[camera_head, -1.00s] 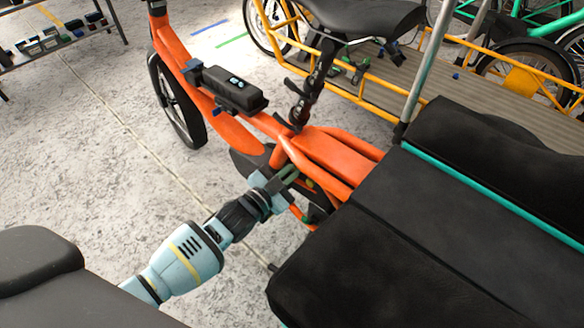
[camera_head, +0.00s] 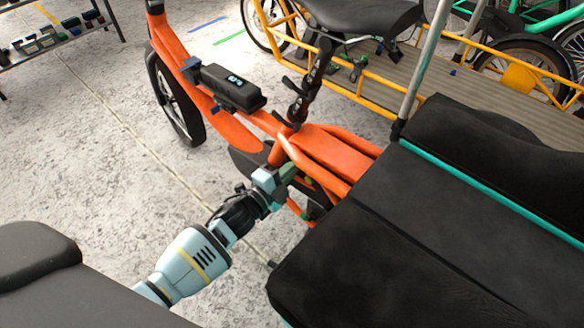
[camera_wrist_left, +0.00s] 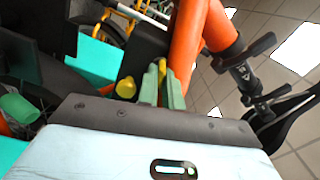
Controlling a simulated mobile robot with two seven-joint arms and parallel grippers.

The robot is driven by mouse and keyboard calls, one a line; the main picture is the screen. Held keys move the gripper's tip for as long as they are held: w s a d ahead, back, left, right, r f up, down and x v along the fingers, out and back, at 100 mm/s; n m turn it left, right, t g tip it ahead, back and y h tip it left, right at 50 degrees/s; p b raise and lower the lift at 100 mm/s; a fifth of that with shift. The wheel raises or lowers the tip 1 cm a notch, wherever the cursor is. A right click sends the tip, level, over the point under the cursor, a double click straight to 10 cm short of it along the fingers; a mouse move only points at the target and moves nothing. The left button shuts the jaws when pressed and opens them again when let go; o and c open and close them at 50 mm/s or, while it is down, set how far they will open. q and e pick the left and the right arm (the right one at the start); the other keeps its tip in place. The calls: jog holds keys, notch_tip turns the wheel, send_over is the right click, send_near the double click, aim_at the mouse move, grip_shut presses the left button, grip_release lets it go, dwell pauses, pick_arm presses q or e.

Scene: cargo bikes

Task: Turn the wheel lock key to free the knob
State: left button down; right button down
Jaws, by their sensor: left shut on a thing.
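My left gripper (camera_head: 288,174) reaches in from the left to the side of the orange bike frame (camera_head: 335,152), below the seat post. In the left wrist view its narrow green fingers (camera_wrist_left: 165,88) are close together on a small yellow piece (camera_wrist_left: 162,68), which appears to be the wheel lock key. A rounded yellow knob (camera_wrist_left: 126,88) sits just left of the fingers, apart from them. In the head view the key and knob are too small and covered to make out. My right gripper is not in view.
A black saddle (camera_head: 362,12) stands above the frame. A black padded cargo box (camera_head: 400,240) fills the right side close to my gripper. A battery pack (camera_head: 232,88) is on the frame. A yellow cargo bike (camera_head: 400,82) stands behind.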

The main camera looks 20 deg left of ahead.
pick_arm(q)
jog(key=shift+f+m, duration=0.1)
jog(key=shift+m, duration=1.1)
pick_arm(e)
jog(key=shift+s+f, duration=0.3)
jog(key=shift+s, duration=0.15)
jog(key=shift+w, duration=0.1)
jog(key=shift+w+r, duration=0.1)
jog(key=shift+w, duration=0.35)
pick_arm(q)
jog(key=c, duration=1.6)
grip_release()
jog(key=shift+o, duration=0.2)
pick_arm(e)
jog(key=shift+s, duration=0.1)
